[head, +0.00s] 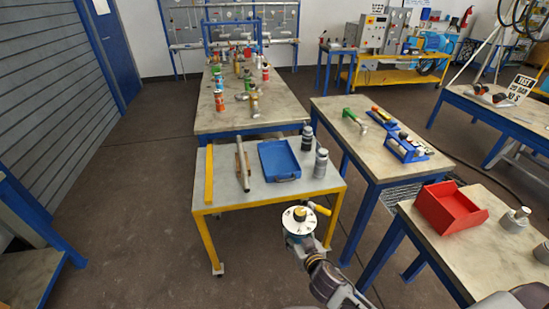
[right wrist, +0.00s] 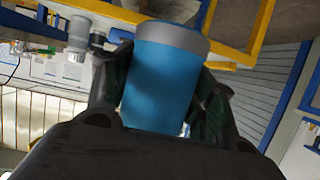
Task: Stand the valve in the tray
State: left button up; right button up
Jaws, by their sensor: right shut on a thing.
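The valve (head: 300,219) has a pale round flange on top, a blue body and a yellow handle to its right. My right gripper (head: 302,243) is shut on it and holds it in the air in front of the near table's front edge. In the right wrist view the valve's blue body (right wrist: 163,85) with a grey rim sits between the two fingers. A blue tray (head: 283,179) lies on the near table, beyond the valve, and looks empty. My left gripper is not in view.
On the near table (head: 224,198) a yellow bar (head: 209,173) and a brown-grey bar (head: 243,165) lie left of the tray. A red bin (head: 450,208) is on the right table.

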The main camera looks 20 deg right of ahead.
aim_at(279, 153)
jog(key=i, duration=0.7)
jog(key=u, duration=0.3)
jog(key=i+l, duration=0.75)
jog(key=i+j, duration=0.05)
jog(key=i, duration=0.1)
